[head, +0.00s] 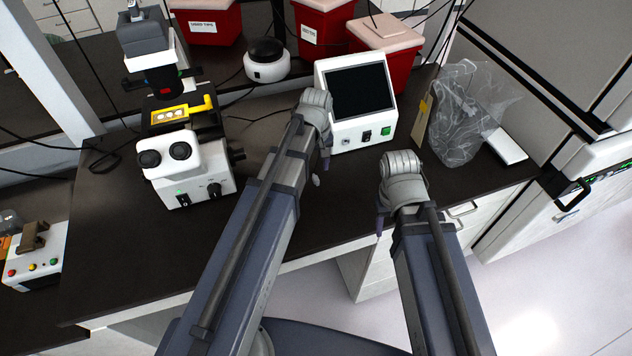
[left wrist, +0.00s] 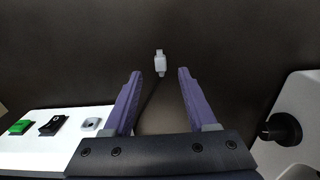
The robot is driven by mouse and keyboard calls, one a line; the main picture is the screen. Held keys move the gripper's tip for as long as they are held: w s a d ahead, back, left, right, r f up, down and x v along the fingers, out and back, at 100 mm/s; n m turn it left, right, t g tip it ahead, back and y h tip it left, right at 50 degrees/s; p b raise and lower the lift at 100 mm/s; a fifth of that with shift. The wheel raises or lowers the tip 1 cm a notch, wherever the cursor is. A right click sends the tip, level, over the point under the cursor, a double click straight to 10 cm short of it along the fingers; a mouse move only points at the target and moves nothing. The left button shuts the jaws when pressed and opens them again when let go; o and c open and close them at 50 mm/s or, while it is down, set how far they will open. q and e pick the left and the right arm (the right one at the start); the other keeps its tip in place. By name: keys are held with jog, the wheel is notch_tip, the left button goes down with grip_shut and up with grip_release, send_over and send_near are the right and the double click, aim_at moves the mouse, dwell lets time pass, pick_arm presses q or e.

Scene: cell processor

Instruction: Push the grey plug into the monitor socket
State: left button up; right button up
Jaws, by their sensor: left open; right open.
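The grey plug (head: 316,180) lies on the dark bench top, in front of and left of the monitor (head: 358,92). In the left wrist view the plug (left wrist: 160,63) lies beyond the fingertips, centred between them, with its cable running back towards my gripper. The monitor socket (head: 346,141) is at the left of the monitor's front panel; it also shows in the left wrist view (left wrist: 92,124). My left gripper (head: 326,160) is open and empty above the bench near the plug; its fingers show in the left wrist view (left wrist: 158,72). My right gripper (head: 379,228) is open over the bench's front edge.
A black switch (head: 367,135) and a green switch (head: 386,130) sit beside the socket. A microscope (head: 183,150) stands to the left, a clear plastic bag (head: 462,115) to the right. Red bins (head: 325,30) stand behind. The bench is clear around the plug.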

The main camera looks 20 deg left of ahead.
aim_at(316, 179)
pick_arm(q)
notch_tip(316, 179, down, 5)
jog(key=b, duration=0.4)
jog(key=shift+s+r, duration=0.15)
jog(key=shift+r, duration=0.1)
grip_shut()
